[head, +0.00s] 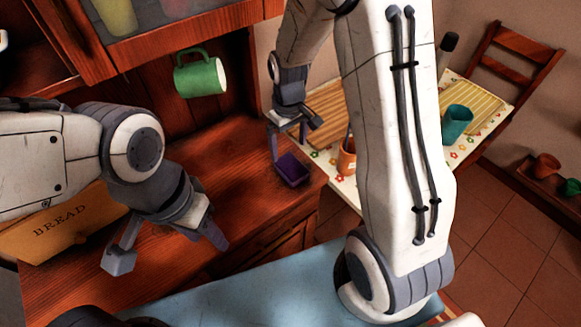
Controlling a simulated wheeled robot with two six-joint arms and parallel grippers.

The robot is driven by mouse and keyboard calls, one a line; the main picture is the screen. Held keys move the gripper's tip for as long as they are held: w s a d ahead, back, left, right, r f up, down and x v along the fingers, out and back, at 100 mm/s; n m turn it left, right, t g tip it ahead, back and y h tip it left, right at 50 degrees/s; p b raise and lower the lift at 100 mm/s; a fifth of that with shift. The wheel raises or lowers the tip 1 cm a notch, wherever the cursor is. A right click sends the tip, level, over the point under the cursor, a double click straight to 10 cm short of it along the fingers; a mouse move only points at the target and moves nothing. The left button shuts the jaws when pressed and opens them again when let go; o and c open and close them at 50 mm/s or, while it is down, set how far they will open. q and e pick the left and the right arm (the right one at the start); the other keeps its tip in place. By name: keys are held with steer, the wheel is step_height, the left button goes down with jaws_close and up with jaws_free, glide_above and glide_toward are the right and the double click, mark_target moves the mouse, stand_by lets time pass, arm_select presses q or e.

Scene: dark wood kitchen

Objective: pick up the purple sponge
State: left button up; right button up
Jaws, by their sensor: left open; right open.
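The purple sponge (293,171) is a small dark purple block near the right end of the wooden counter (240,200). My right gripper (289,143) is open just above and behind it in the head view, with fingers pointing down. One finger reaches close to the sponge's upper left edge; I cannot tell whether it touches. My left gripper (168,250) is open and empty over the front left of the counter, well apart from the sponge.
A bread box (60,232) stands at the left. A green mug (200,76) hangs below the cabinet. Right of the counter, a table holds an orange cup (347,158) and a teal cup (456,123). The counter between my grippers is clear.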

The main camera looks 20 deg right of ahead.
mark_target(289, 164)
step_height(289, 164, down, 2)
steer(key=shift+f, duration=0.1)
steer(key=shift+f+p, duration=0.6)
steer(key=shift+f, duration=2.1)
steer(key=shift+c, duration=0.3)
steer(key=c, duration=1.2)
steer(key=shift+r, duration=0.1)
